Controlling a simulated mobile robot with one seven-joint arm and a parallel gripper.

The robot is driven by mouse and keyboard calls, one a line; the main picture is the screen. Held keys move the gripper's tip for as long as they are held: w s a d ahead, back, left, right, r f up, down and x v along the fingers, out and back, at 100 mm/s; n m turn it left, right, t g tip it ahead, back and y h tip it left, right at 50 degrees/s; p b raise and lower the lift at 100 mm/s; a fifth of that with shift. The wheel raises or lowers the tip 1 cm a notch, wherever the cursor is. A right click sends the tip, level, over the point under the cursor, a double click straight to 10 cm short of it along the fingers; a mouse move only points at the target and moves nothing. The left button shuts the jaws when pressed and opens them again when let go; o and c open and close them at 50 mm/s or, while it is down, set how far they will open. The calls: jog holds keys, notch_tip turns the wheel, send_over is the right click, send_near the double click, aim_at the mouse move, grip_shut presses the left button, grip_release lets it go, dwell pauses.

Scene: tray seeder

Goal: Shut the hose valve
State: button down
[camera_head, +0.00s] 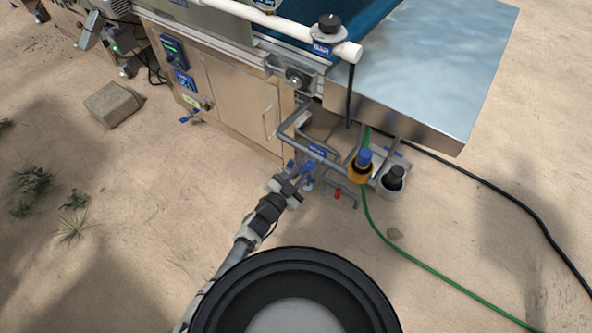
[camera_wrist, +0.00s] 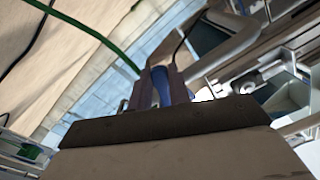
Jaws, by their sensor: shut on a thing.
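My gripper (camera_head: 299,176) reaches in from below to the pipework at the machine's near corner. In the wrist view my gripper (camera_wrist: 161,88) has its two dark fingers closed on a blue valve handle (camera_wrist: 160,78). The blue handle (camera_head: 309,166) also shows in the head view, just beyond the fingers. The valve body under it is mostly hidden by the gripper, and I cannot tell the handle's exact turn. A green hose (camera_head: 368,205) runs down past the right of the pipework onto the ground.
Grey bent tube rails (camera_head: 296,125) surround the handle closely. A yellow bottle with a blue cap (camera_head: 360,168) and a black-topped container (camera_head: 392,180) stand to the right. A metal sheet (camera_head: 425,70) overhangs behind. A black cable (camera_head: 480,178) lies on the sand. A stone block (camera_head: 113,104) lies left.

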jog(key=n, duration=0.1)
jog(key=s+d+n, duration=0.1)
jog(key=n, duration=0.1)
jog(key=d+n, duration=0.1)
jog(key=n, duration=0.1)
jog(key=shift+s+f, duration=0.2)
jog(key=shift+f, duration=0.1)
jog(key=shift+d+n, duration=0.1)
jog(key=shift+n, duration=0.2)
jog(key=c, duration=1.3)
grip_release()
jog(key=shift+s, duration=0.1)
